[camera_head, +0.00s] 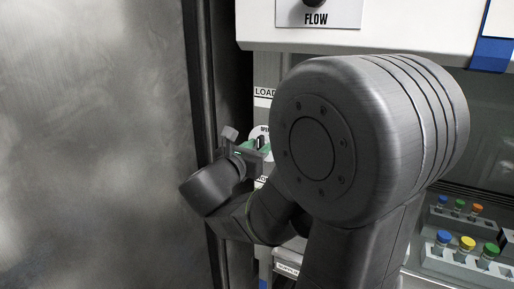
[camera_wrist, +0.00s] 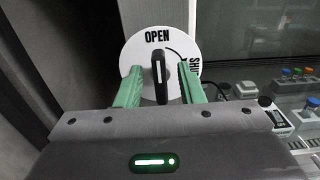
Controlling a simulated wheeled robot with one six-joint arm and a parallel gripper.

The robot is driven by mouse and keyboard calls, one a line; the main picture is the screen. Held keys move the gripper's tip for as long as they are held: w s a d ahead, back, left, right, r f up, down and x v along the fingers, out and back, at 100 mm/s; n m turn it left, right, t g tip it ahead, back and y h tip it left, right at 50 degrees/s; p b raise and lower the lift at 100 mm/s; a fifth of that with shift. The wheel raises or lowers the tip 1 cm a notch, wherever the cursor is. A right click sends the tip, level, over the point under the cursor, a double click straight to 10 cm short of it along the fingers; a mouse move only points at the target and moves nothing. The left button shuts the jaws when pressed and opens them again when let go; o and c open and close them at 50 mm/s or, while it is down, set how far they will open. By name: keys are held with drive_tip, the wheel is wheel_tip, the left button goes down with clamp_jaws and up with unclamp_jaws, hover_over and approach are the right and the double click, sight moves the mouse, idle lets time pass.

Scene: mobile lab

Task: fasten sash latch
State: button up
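The sash latch is a black upright handle (camera_wrist: 159,76) on a white round plate (camera_wrist: 130,55) marked OPEN and SHUT. The handle points up at OPEN, and a curved arrow runs toward SHUT at the right. My gripper (camera_wrist: 159,70) is open, with its green fingers on the left and right of the handle. Gaps show on both sides, so the fingers look apart from it. In the head view my gripper (camera_head: 257,148) is at the plate (camera_head: 257,131), which is partly hidden by my arm.
A hood with a FLOW panel (camera_head: 317,14) stands behind my arm. Behind its glass at the right is a rack (camera_head: 458,263) of vials with coloured caps. A large grey metal panel (camera_head: 90,130) fills the left. Dark edges stand close to the latch's left.

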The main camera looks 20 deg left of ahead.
clamp_jaws()
drive_tip(key=shift+f+m+b, duration=0.15)
drive_tip(key=shift+m+b, duration=0.15)
drive_tip(key=shift+b, duration=0.25)
drive_tip(key=shift+d+f+m+b, duration=0.15)
drive_tip(key=shift+m+b, duration=2.7)
drive_tip(key=shift+b, duration=1.2)
drive_tip(key=shift+d+f+m+b, duration=0.15)
drive_tip(key=shift+m+b, duration=2.75)
drive_tip(key=shift+b, duration=1.1)
drive_tip(key=shift+d+f+m+b, duration=0.15)
drive_tip(key=shift+m+b, duration=2.7)
drive_tip(key=shift+b, duration=1.2)
drive_tip(key=shift+r+m, duration=0.1)
drive_tip(key=shift+m, duration=0.2)
